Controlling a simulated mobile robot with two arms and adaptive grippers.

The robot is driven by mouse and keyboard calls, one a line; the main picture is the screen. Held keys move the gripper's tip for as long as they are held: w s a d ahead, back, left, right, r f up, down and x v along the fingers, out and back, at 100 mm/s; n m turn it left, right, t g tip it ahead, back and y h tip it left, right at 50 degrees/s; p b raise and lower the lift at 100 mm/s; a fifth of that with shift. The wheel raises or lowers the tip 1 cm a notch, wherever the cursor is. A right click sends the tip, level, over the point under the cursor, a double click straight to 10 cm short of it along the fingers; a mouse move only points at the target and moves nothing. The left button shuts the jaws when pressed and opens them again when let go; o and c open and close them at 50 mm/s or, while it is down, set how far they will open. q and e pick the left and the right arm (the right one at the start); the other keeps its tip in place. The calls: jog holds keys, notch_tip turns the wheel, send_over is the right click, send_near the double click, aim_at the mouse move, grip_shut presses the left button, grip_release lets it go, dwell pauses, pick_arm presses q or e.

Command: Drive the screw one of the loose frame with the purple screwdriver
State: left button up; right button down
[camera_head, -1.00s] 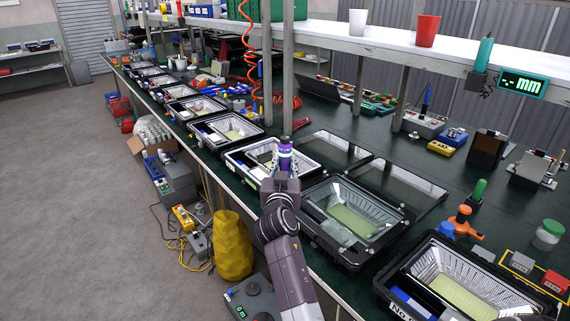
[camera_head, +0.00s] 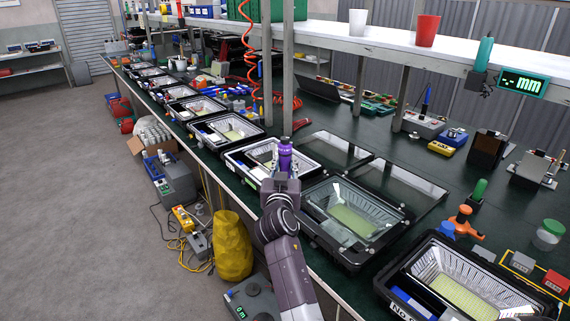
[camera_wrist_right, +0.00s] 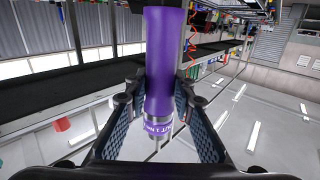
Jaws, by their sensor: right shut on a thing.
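My right gripper (camera_head: 283,176) is shut on the purple screwdriver (camera_head: 285,155), whose handle stands upright above the fingers. In the right wrist view the gripper (camera_wrist_right: 160,112) has its two padded fingers on either side of the purple handle (camera_wrist_right: 165,60). The screwdriver's tip does not show. Behind and left of the gripper, a black-framed floodlight housing (camera_head: 240,160) is partly hidden. To its right, another floodlight housing (camera_head: 398,226) lies on the bench with a black frame around its rim. My left gripper is not in view.
The dark green bench (camera_head: 330,110) carries a row of floodlight housings along its front edge. Glass panes (camera_head: 405,185) lie behind the right housing. Shelf posts stand behind my gripper, and an orange coiled hose (camera_head: 250,65) hangs there. A yellow bag (camera_head: 232,245) stands below.

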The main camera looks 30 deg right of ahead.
aim_at(285, 137)
jog(key=shift+f+b, duration=0.3)
jog(key=shift+f, duration=0.3)
dwell(0.9)
jog(key=shift+r, duration=0.2)
jog(key=shift+r+p, duration=0.5)
jog(key=shift+r, duration=0.05)
jog(key=shift+r+p, duration=0.65)
jog(key=shift+r, duration=0.55)
notch_tip(285, 137, up, 6)
jog(key=p, duration=0.4)
jog(key=shift+r+p, duration=0.25)
jog(key=shift+p, duration=0.15)
jog(key=shift+f, duration=0.1)
